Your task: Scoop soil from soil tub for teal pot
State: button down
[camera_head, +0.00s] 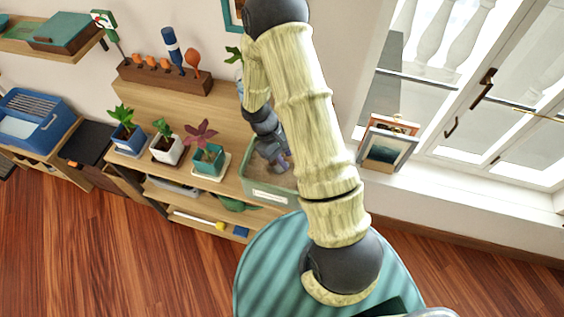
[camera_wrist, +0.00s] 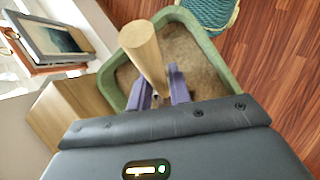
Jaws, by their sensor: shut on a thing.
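The teal pot (camera_head: 208,160) holds a dark red leafy plant and stands on a pale saucer on the wooden bench. The green soil tub (camera_head: 262,192) stands to its right with brown soil in it; its rim (camera_wrist: 215,42) and soil (camera_wrist: 196,62) fill much of the wrist view. My gripper (camera_head: 275,157) is over the tub, partly behind my arm. In the wrist view its purple fingers (camera_wrist: 160,92) are shut on a tool with a round wooden handle (camera_wrist: 145,48). The tool's working end is hidden, so I cannot tell whether it touches the soil or carries any.
A blue pot (camera_head: 128,138) and a white pot (camera_head: 168,148) with plants stand left of the teal pot. A wooden rack (camera_head: 165,80) with blue and orange tools is behind. Picture frames (camera_head: 388,145) stand on the windowsill at right. Lower shelves hold small items.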

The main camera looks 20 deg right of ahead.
jog(key=shift+s+d+r+t+y+b, duration=0.15)
jog(key=shift+s+r+t, duration=0.3)
jog(key=shift+r, duration=0.45)
jog(key=shift+s+d+r+t+y+b, duration=0.1)
jog(key=shift+s+r+t+y, duration=0.2)
jog(key=shift+r, duration=0.6)
jog(key=shift+s+d+r+t+y+b, duration=0.1)
jog(key=shift+s+r+t, duration=0.4)
jog(key=shift+r, duration=0.4)
